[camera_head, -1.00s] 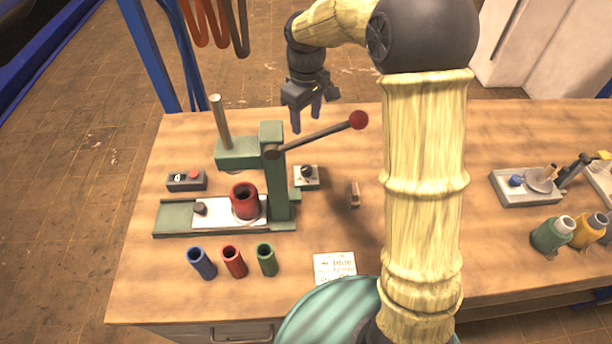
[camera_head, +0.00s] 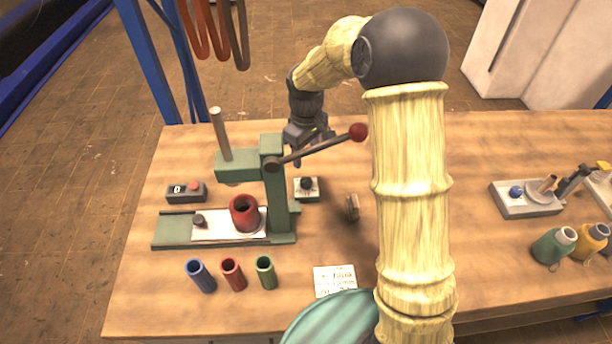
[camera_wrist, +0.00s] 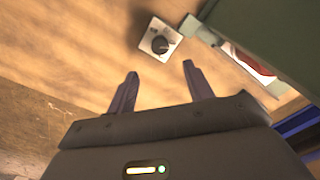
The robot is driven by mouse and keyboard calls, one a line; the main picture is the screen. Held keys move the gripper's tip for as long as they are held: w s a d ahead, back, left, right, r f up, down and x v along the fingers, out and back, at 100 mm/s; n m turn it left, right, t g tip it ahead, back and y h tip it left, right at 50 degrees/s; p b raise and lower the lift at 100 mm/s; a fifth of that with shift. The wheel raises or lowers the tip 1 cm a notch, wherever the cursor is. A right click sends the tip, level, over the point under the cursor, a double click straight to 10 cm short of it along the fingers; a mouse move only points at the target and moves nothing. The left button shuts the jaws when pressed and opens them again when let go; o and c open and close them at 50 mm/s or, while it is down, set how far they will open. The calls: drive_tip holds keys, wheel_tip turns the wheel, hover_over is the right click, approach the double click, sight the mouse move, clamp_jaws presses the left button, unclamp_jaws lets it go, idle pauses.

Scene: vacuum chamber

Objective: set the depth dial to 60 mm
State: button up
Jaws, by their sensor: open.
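The depth dial is a dark round knob (camera_head: 307,184) on a small pale square plate (camera_head: 313,195), on the bench just right of the green press. In the wrist view the knob (camera_wrist: 160,44) shows a pointer mark; its scale is too small to read. My gripper (camera_head: 298,163) is above the bench, behind the press lever and a little beyond the dial, partly hidden by the lever. In the wrist view my gripper (camera_wrist: 158,82) is open and empty, its two fingers apart, with the dial ahead of the tips and not touched.
The green press (camera_head: 277,195) stands close left of the dial, its red-knobbed lever (camera_head: 320,148) reaching over that area. A red cup (camera_head: 244,213) sits on the press bed. A small brown object (camera_head: 352,207) stands right of the dial. Blue, red and green tubes (camera_head: 233,274) stand in front.

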sight(306, 180)
wheel_tip(306, 180, down, 10)
drive_tip(key=shift+f+p, duration=0.15)
drive_tip(key=shift+p, duration=0.3)
drive_tip(key=c, duration=1)
